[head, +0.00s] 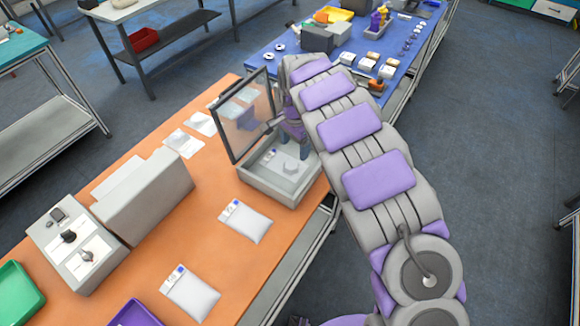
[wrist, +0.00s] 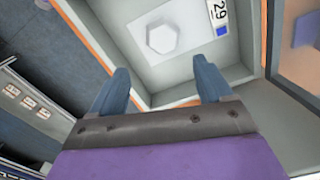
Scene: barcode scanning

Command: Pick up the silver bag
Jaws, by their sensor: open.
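A pale silver-white bag with a raised hexagonal bulge (head: 290,165) lies flat inside the open grey box (head: 270,188). In the wrist view the bag (wrist: 188,40) lies beyond my fingertips, with a label reading 29 and a blue square at its right. My gripper (wrist: 165,78) is open and empty, its two blue-grey fingers apart over the near wall of the box. In the head view my gripper (head: 297,135) points down at the box, partly hidden by my arm. Two similar pale bags with labels lie on the orange table (head: 222,270): one nearer the box (head: 245,224), one further front (head: 190,293).
The box's glass lid (head: 247,115) stands open on the left of my gripper. A grey machine (head: 145,200), a green tray (head: 18,290) and a purple tray (head: 135,315) are at the left front. A blue table (head: 405,60) with small items stands behind.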

